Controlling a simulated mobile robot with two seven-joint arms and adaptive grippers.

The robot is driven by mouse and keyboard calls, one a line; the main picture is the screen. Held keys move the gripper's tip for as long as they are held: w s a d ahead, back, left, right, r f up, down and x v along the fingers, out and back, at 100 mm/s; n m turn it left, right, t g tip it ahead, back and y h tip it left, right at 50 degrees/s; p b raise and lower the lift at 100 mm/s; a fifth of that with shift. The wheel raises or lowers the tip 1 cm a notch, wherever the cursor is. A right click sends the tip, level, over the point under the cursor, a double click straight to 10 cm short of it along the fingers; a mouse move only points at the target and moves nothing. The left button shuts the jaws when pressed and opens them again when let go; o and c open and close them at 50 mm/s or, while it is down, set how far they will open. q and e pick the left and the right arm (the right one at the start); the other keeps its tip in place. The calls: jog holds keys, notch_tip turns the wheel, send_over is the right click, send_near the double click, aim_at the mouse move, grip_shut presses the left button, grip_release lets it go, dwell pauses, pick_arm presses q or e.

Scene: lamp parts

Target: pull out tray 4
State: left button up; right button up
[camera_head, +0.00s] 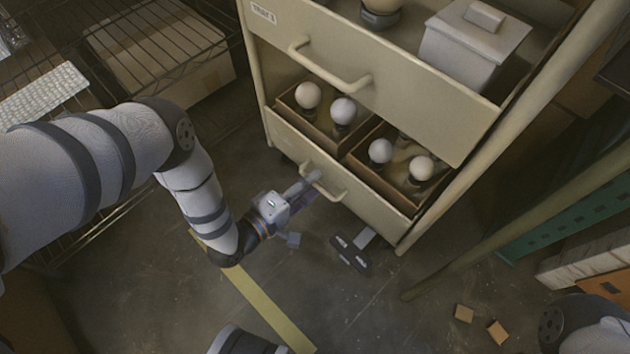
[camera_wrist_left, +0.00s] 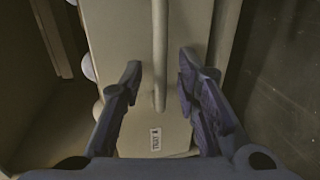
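The lower tray (camera_head: 345,190) has a cream front with a bar handle (camera_head: 335,192). White bulbs stand in wooden bins behind that front. My left gripper (camera_head: 309,190) is at this handle, low over the floor. In the left wrist view, the fingers of my left gripper (camera_wrist_left: 160,75) are apart, with the handle (camera_wrist_left: 160,55) between them and visible gaps on both sides. A small label (camera_wrist_left: 156,140) is on the tray front in that view, turned sideways and hard to read. My right gripper is not seen.
An upper tray (camera_head: 400,90) with its own handle (camera_head: 328,72) juts out above, holding a grey lidded box (camera_head: 470,50). A wire rack (camera_head: 215,110) stands at left. The floor has a yellow stripe (camera_head: 262,305), a dark object (camera_head: 348,254) and small tan blocks (camera_head: 497,331).

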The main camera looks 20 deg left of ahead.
pick_arm(q)
jog(key=shift+x, duration=0.75)
grip_shut()
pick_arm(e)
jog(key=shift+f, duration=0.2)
pick_arm(q)
jog(key=shift+s, duration=0.1)
